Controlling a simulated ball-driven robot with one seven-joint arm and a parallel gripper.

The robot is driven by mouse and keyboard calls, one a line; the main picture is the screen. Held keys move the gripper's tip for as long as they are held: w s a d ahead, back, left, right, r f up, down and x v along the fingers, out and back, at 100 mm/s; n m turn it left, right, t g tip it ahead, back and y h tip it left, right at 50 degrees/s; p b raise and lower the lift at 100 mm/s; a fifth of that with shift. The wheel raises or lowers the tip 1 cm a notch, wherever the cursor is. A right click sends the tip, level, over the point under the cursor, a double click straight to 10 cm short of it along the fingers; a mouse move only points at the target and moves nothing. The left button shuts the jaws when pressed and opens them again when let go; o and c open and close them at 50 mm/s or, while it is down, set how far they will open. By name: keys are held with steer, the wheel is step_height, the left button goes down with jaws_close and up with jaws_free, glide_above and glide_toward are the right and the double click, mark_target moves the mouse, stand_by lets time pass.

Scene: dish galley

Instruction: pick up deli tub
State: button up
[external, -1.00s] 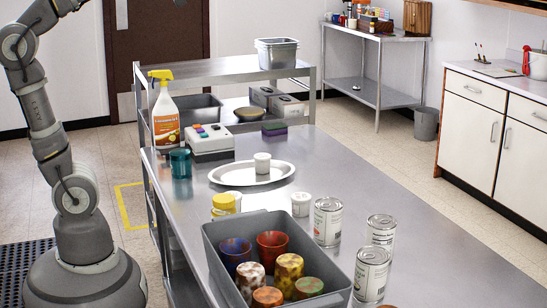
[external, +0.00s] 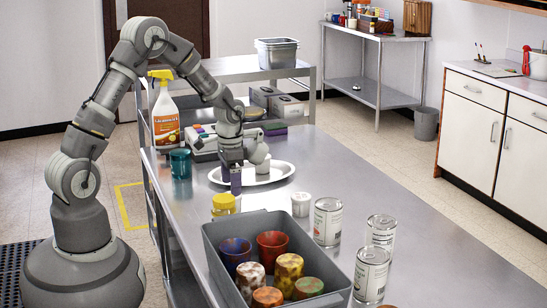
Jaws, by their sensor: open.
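A small white tub (external: 264,166) stands upright on the oval white platter (external: 275,177), partly hidden behind my wrist. A second white tub with a lid (external: 301,204) stands on the steel counter, in front of the platter and to its right. I cannot tell by looks which of the two is the deli tub. My gripper (external: 236,188) is open and points down over the near left part of the platter. It is just left of the platter's tub and well apart from the tub on the counter. Nothing shows between its fingers.
A grey bin (external: 214,239) with several patterned cups stands at the counter's front. Several cans (external: 328,222) are right of it. The counter's right side (external: 375,180) is clear.

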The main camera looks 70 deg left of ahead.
steer(key=f+b, duration=0.1)
steer(key=f, duration=0.1)
steer(key=f+b, duration=0.1)
steer(key=f, duration=0.2)
steer(key=shift+w+f, duration=0.2)
steer(key=shift+f, duration=0.1)
steer(key=shift+r, duration=0.15)
steer(key=c, duration=1)
steer(key=shift+c, duration=0.2)
steer(key=shift+r, duration=0.6)
steer(key=r+p, duration=0.1)
steer(key=r, duration=0.1)
steer(key=shift+s+d+r+p, duration=0.2)
steer(key=shift+s+r+p, duration=0.15)
steer(key=shift+s+p, duration=0.05)
steer(key=s+d+r+p, duration=0.1)
steer(key=s+d, duration=0.4)
steer(key=s, duration=0.9)
steer(key=shift+s+p, duration=0.15)
steer(key=shift+p, duration=0.65)
